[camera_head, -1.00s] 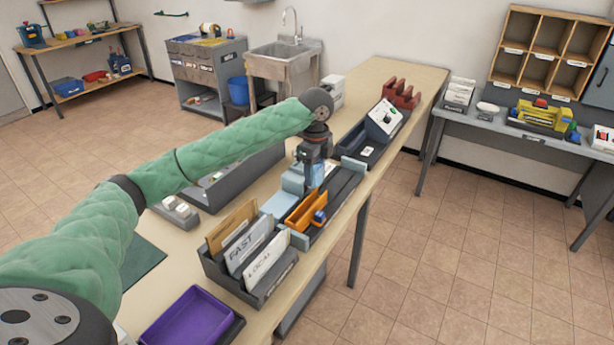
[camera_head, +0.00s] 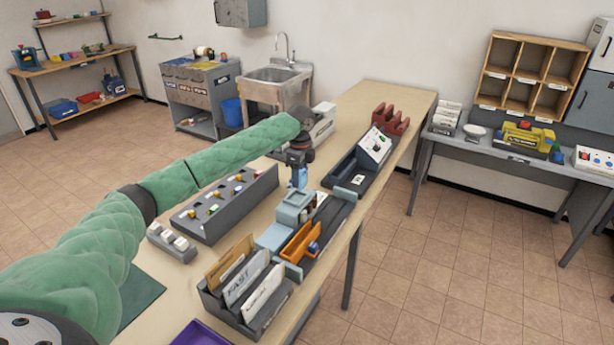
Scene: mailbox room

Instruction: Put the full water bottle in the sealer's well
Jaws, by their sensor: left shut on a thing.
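My left gripper (camera_head: 299,180) is above the long table, pointing down and shut on a small blue thing (camera_head: 302,176), which looks like the water bottle. The fingers hide much of it, and I cannot tell how full it is. Just below and in front is a light-blue block-shaped device (camera_head: 290,214) with a squarish recess in its top, which looks like the sealer. The held thing appears above its back edge, apart from the recess. My right gripper is not in view.
Beside the device is a dark tray (camera_head: 336,213) with small items and an orange holder (camera_head: 299,243). An envelope rack (camera_head: 247,290) stands in front. A grey block with several coloured pegs (camera_head: 225,205) is to the left. A sloped control panel (camera_head: 374,146) stands behind.

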